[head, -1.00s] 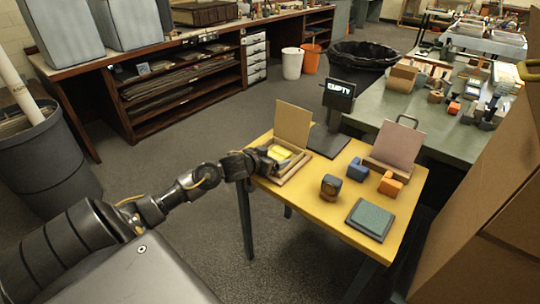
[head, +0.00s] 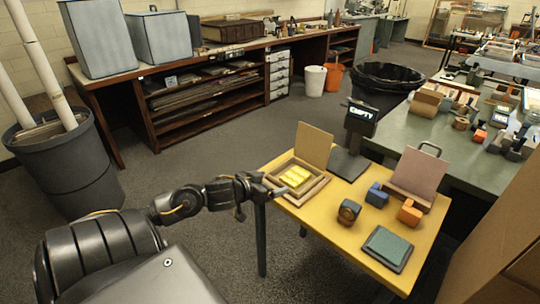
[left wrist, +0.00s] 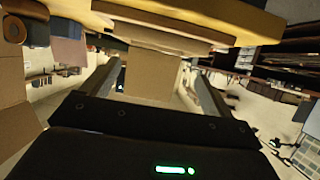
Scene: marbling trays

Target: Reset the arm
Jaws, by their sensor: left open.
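My left arm reaches in from the left in the head view. Its gripper (head: 280,191) is beside the near left edge of an open wooden box (head: 318,187) on the yellow table (head: 340,232). Yellow pieces (head: 298,178) lie inside the box, and its lid (head: 313,145) stands raised at the back. In the left wrist view the two fingers (left wrist: 153,88) are spread apart with nothing held between them. A tan panel shows beyond them. My right gripper is not in view.
The table also holds a dark round-faced block (head: 349,212), a blue block (head: 377,195), an orange block (head: 410,212), a green pad (head: 388,247) and a small display (head: 361,118). A grey bin (head: 65,175) stands at left. Floor between is clear.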

